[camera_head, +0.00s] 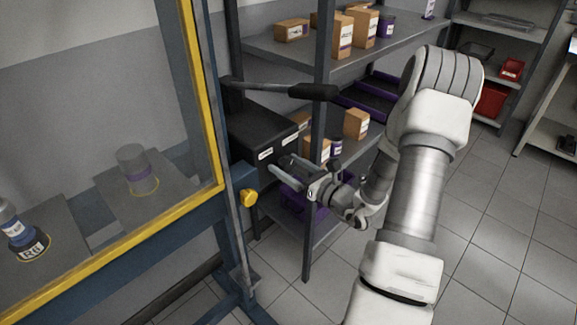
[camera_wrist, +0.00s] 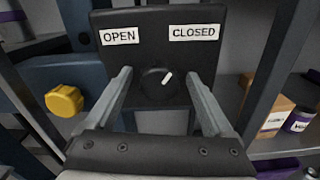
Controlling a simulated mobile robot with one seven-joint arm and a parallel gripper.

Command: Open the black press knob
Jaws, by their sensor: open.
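The black press knob (camera_wrist: 158,82) is round with a white pointer mark. It sits on the front of a black box (camera_wrist: 135,55) with an "OPEN" label (camera_wrist: 119,36) on the left and a "CLOSED" label (camera_wrist: 194,33) on the right. The white mark tilts up and right, toward the "CLOSED" label. My gripper (camera_wrist: 160,90) is open, with one finger on each side of the knob; I cannot tell whether they touch it. In the head view the box (camera_head: 258,135) is on the press's right side, and my gripper (camera_head: 278,170) is at its front; the knob is hidden there.
A yellow knob (camera_wrist: 64,100) is left of my gripper. A black-gripped lever (camera_head: 312,91) extends above the box. A shelf post (camera_head: 321,120) and shelves with cartons (camera_head: 356,124) stand close on the right. The yellow-edged press frame (camera_head: 205,90) is left; open floor (camera_head: 500,220) is right.

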